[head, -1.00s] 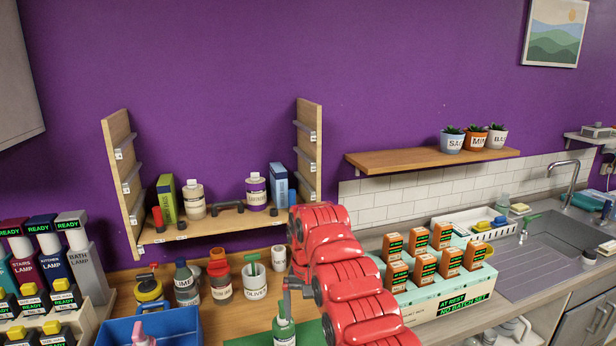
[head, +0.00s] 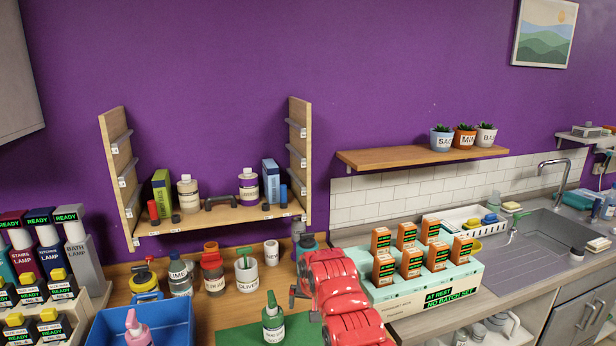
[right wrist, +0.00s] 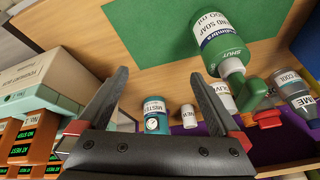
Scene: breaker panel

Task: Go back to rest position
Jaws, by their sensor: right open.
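My right gripper (right wrist: 160,78) is open and empty in the right wrist view, its two dark fingers spread over the wooden counter. In the head view my red right arm reaches in from the bottom, with the right gripper (head: 298,294) partly hidden at its left side. A green hand soap bottle (head: 273,322) stands on a green mat (head: 235,337) to its left. The bottle also shows in the right wrist view (right wrist: 222,42), beyond the right finger and apart from it. My left gripper is not in view.
A teal mister (right wrist: 157,117), a white olive pot (head: 247,276) and several bottles stand behind. A mint rack (head: 430,297) of orange boxes is close on the right. A blue bin (head: 168,325) and switch-like lamp blocks (head: 83,262) are left. A shelf unit (head: 215,220) is above.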

